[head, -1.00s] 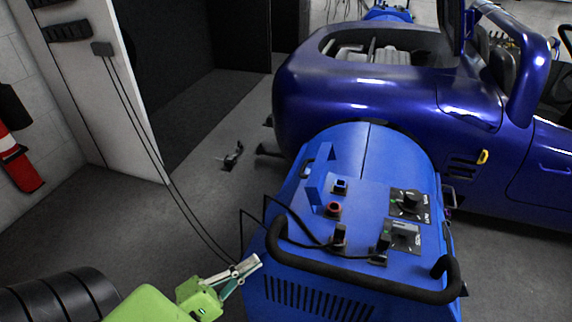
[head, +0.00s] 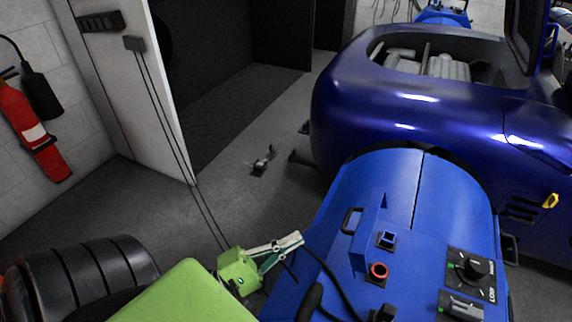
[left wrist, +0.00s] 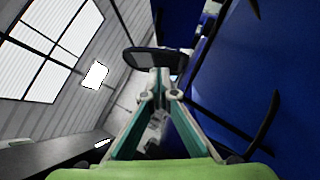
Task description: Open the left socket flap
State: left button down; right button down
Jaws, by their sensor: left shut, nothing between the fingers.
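The blue dynamometer (head: 335,238) stands in front of the car's rear. Its top panel carries a small blue square fitting (head: 387,240), a red ring-shaped fitting (head: 378,272) and a black plug-like piece (head: 384,313). I cannot tell which piece is the left socket flap. My left gripper (head: 300,238) is shut and empty at the dynamometer's left side, left of the fittings and apart from them. In the left wrist view its fingers (left wrist: 161,75) meet in front of a dark flat piece I cannot identify. My right gripper is not in view.
A black handlebar (head: 311,302) and a dark cable (head: 335,275) lie close to my left gripper. An upright blue plate (head: 369,230) stands beside the fittings. A blue car (head: 430,120) is behind. Stacked tyres (head: 90,270) are at lower left. The floor left of the dynamometer is mostly clear.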

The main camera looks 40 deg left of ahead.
pick_arm(q)
jog(key=shift+w+d+r+p, duration=0.25)
jog(key=shift+w+d+r, duration=0.4)
jog(key=shift+w+d, duration=0.3)
jog(key=shift+w+d+r+p, duration=0.3)
jog(key=shift+w+d+r, duration=0.3)
jog(key=shift+w+d, duration=0.35)
jog(key=shift+w+d+r+p, duration=0.25)
jog(key=shift+w+d+r, duration=0.4)
jog(key=shift+w+d, duration=0.3)
